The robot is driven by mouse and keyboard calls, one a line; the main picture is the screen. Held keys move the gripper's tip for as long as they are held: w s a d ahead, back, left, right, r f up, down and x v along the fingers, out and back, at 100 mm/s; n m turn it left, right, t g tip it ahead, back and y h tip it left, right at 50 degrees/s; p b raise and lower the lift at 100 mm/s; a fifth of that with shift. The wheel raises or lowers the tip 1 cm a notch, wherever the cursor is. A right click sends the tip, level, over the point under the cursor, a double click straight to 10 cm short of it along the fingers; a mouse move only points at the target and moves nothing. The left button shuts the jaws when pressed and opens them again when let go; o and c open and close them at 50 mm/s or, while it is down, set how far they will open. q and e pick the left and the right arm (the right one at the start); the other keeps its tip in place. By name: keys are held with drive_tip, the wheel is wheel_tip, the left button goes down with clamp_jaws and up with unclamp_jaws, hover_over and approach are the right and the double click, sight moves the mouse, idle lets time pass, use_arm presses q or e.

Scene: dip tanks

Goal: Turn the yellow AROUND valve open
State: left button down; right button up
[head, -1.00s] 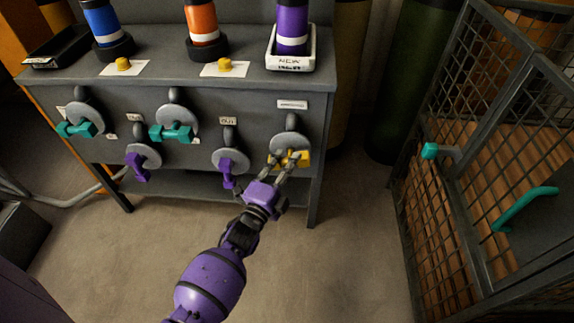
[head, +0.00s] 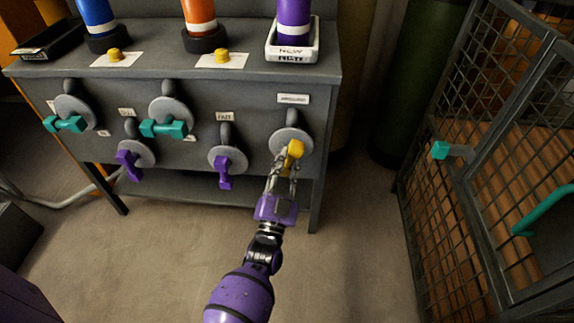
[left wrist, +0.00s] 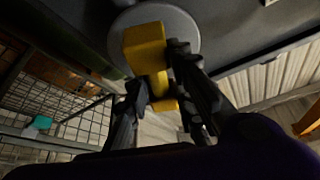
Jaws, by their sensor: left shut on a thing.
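The yellow valve handle (head: 294,153) sits on a round grey plate (head: 284,137) at the right end of the bench front. A small white label (head: 293,98) is above it; its text is too small to read. In the head view the handle stands close to upright. My left gripper (head: 284,172) is shut on the yellow handle from below. In the left wrist view the handle (left wrist: 148,52) is between the two dark fingers, with the grey plate (left wrist: 183,28) behind it. My right gripper is not in view.
Teal handles (head: 164,128) and purple handles (head: 224,171) are on the same front, to the left. Orange and purple cylinders stand on the bench top. A mesh cage (head: 490,130) with teal handles stands at the right. The floor between is clear.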

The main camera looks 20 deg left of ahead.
use_arm(q)
drive_tip(key=n, duration=0.1)
drive_tip(key=n+y, duration=0.1)
drive_tip(key=d+n+y, duration=0.1)
drive_tip(key=n, duration=0.1)
drive_tip(key=shift+f+b, duration=0.3)
drive_tip(key=shift+f, duration=0.1)
drive_tip(key=shift+r+n+y, duration=0.1)
drive_tip(key=shift+n+y, duration=0.4)
drive_tip(key=shift+n, duration=0.6)
drive_tip(key=shift+w, duration=0.1)
drive_tip(key=c, duration=1.6)
unclamp_jaws()
drive_tip(key=shift+d+r, duration=0.1)
drive_tip(key=shift+d, duration=0.05)
drive_tip(key=shift+c, duration=0.2)
drive_tip(key=shift+a+r, duration=0.1)
drive_tip(key=shift+a, duration=0.15)
drive_tip(key=v, duration=0.7)
drive_tip(key=shift+s+d, duration=0.2)
drive_tip(key=shift+s, duration=0.05)
